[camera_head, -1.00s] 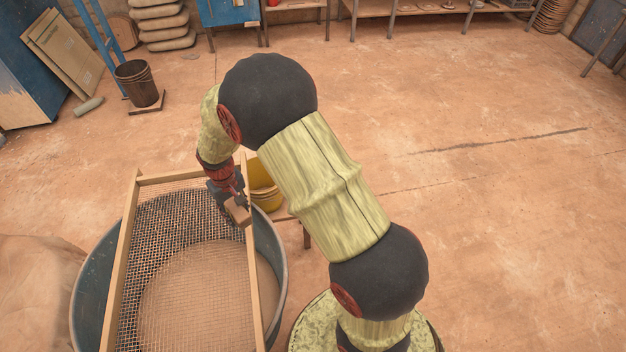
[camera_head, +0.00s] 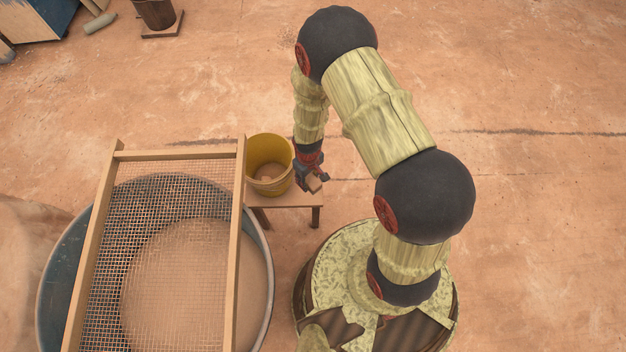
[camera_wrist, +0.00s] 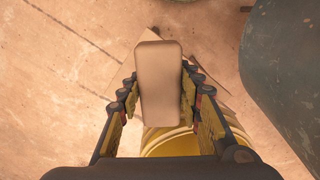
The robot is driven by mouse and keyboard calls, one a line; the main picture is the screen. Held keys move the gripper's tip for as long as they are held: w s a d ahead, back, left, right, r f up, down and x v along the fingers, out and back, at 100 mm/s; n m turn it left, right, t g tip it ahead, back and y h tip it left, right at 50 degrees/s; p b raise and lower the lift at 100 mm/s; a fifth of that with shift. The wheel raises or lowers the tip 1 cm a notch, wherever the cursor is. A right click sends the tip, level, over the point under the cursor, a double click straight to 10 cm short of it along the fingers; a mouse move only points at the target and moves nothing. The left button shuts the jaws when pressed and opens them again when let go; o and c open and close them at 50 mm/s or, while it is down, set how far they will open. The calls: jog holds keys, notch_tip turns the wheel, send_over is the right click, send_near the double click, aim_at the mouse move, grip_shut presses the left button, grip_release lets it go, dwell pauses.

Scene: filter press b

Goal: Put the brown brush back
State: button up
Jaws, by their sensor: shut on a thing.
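The brown brush (camera_wrist: 160,85) is a tan block with rounded corners. In the wrist view it lies between the two fingers of my gripper (camera_wrist: 158,105), which is shut on it. In the head view my gripper (camera_head: 313,180) holds the brush (camera_head: 314,186) above or beside the right part of a small wooden stool (camera_head: 294,199), just right of a yellow bucket (camera_head: 269,165). I cannot tell whether the brush touches the stool. Any bristles are hidden.
The yellow bucket stands on the stool and also shows below the brush in the wrist view (camera_wrist: 172,142). A wooden-framed mesh screen (camera_head: 240,215) lies across a large round tub (camera_head: 262,290) at the left. The floor at the right is clear.

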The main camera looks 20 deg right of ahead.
jog(key=s+f+n, duration=0.1)
jog(key=s+f, duration=0.3)
jog(key=f, duration=0.1)
jog(key=w+d+f+b, duration=0.1)
jog(key=w+f+b, duration=0.1)
jog(key=w+f, duration=0.1)
jog(key=w+d+f+b, duration=0.1)
jog(key=w+f+b, duration=0.1)
jog(key=w, duration=0.3)
jog(key=w+d+f+b, duration=0.2)
jog(key=w+f, duration=0.2)
jog(key=shift+w+d+f+b, duration=0.1)
jog(key=shift+w+f+b, duration=0.15)
jog(key=shift+f+b, duration=0.15)
jog(key=shift+w+f+b, duration=0.2)
jog(key=shift+f+b, duration=0.7)
jog(key=shift+f, duration=0.8)
jog(key=shift+f, duration=0.2)
jog(key=o, duration=1.2)
jog(key=shift+o, duration=0.6)
jog(key=shift+r, duration=0.1)
